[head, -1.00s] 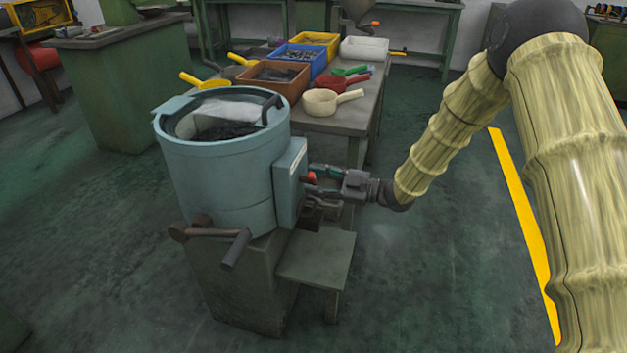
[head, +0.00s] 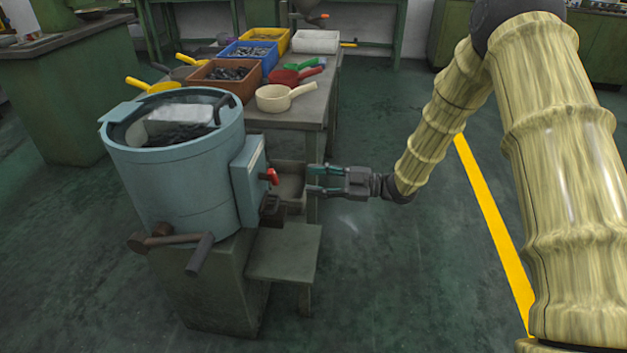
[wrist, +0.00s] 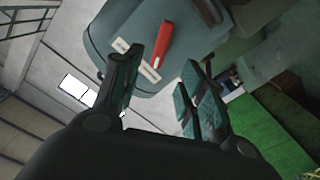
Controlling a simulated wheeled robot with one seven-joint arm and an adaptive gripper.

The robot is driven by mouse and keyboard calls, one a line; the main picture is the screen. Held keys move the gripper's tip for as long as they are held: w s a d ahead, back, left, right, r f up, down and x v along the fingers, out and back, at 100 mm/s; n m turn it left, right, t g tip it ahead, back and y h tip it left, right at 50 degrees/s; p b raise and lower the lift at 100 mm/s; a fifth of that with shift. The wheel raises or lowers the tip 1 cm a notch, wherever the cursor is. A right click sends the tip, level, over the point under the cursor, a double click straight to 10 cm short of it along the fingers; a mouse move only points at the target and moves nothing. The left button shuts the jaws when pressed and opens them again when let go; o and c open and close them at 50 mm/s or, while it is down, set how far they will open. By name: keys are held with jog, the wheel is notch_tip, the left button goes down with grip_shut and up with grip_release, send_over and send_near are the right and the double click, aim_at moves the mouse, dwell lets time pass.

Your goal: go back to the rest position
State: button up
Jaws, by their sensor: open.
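My gripper (head: 318,181) is open and empty in the head view, pointing left at the end of my arm. It is just right of the control box (head: 247,180) on the blue-grey machine drum (head: 185,170), with a gap between them. A red switch handle (head: 272,177) sticks out from the box towards the fingers and is not held. In the wrist view the red handle (wrist: 163,46) shows beyond the two spread fingers (wrist: 158,92), apart from them.
A table (head: 310,107) behind the drum holds coloured bins and scoops, including a cream scoop (head: 272,99). A small green-grey shelf (head: 285,252) sits below the gripper. Bare floor (head: 400,290) with a yellow line (head: 490,215) lies to the right.

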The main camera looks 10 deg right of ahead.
jog(key=s+d+f+m+t+h, duration=0.1)
jog(key=s+f+m+h, duration=0.25)
jog(key=f, duration=0.35)
jog(key=s+f+m+t+h, duration=0.2)
jog(key=f+m, duration=0.2)
jog(key=f, duration=0.3)
jog(key=s+d+f+m+t+h, duration=0.1)
jog(key=s+f+m+h, duration=0.25)
jog(key=f, duration=0.35)
jog(key=s+d+f+m+g+h, duration=0.2)
jog(key=s+d+f+m+h, duration=0.15)
jog(key=s+f, duration=0.45)
jog(key=s+d+f+m+g+h, duration=0.25)
jog(key=s+f+m, duration=0.2)
jog(key=s, duration=0.65)
jog(key=s+d+f+m+g+h, duration=0.1)
jog(key=s+d+g, duration=0.1)
jog(key=s, duration=0.7)
jog(key=s+d+f+m+g+h, duration=0.1)
jog(key=s+d+m+g, duration=0.15)
jog(key=s, duration=0.75)
notch_tip(320, 180, up, 20)
jog(key=p, duration=2)
jog(key=shift+w+n, duration=0.45)
jog(key=shift+d, duration=0.1)
